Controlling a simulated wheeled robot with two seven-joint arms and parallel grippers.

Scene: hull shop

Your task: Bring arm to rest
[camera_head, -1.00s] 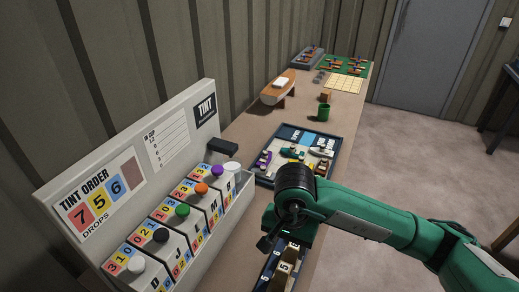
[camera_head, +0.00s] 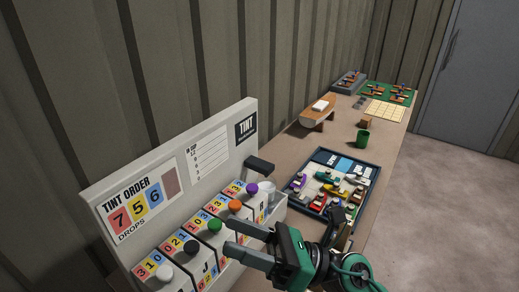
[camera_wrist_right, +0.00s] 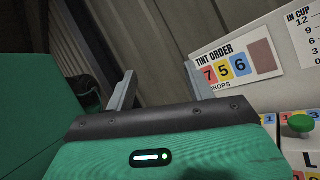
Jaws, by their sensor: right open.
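My right gripper (camera_head: 242,241) is open and empty in the head view, in front of the tint dispenser's row of knobs. Its two grey fingers point left, towards the green knob (camera_head: 214,227); I cannot tell the exact gap. In the right wrist view the two fingers (camera_wrist_right: 172,88) stand apart with nothing between them. The tint order board (camera_head: 142,202) rises behind the row and also shows in the right wrist view (camera_wrist_right: 268,85). My left gripper is not in view.
A blue-edged tray (camera_head: 376,180) with small coloured items lies beyond my right gripper. The corrugated wall (camera_head: 200,60) runs behind. Open floor (camera_head: 455,190) lies to the right.

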